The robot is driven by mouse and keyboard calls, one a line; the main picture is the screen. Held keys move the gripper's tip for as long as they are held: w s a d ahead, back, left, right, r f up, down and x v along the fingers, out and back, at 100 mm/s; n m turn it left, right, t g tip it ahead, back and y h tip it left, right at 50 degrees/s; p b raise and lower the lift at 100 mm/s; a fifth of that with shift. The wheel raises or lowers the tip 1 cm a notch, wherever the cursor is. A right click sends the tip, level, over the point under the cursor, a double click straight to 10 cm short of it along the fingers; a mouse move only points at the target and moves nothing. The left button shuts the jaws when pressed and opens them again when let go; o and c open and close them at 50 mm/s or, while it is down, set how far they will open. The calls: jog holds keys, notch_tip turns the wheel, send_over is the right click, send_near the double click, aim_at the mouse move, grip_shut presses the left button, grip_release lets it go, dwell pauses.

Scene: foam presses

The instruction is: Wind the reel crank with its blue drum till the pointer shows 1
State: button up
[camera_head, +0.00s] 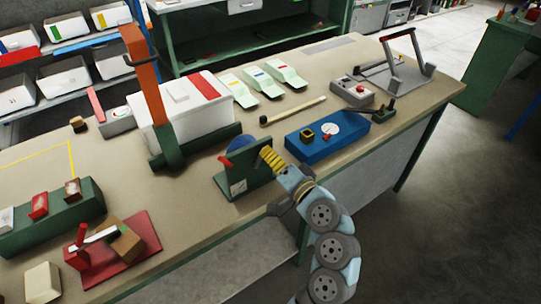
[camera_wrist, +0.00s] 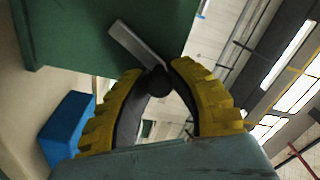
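The reel is a green bracket (camera_head: 243,176) near the table's front edge, with part of its blue drum (camera_head: 240,144) showing behind its plate. A small white plate (camera_head: 238,187) is on its front face; its pointer and figures are too small to read. In the wrist view the grey crank arm (camera_wrist: 134,43) lies slanted against the green plate (camera_wrist: 80,32) and ends in a dark knob (camera_wrist: 158,81). My gripper (camera_wrist: 159,70) has its yellow ribbed fingers closed around this knob. In the head view my gripper (camera_head: 265,155) is at the reel's right side, hiding the crank.
A blue box (camera_head: 327,136) with a white dial stands close right of my gripper. Behind the reel are an orange-handled green press (camera_head: 165,145) and a white bin (camera_head: 190,107). A red fixture (camera_head: 120,245) is at front left. Bare tabletop lies between the reel and that fixture.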

jog(key=o, duration=0.5)
jog(key=v, duration=1.2)
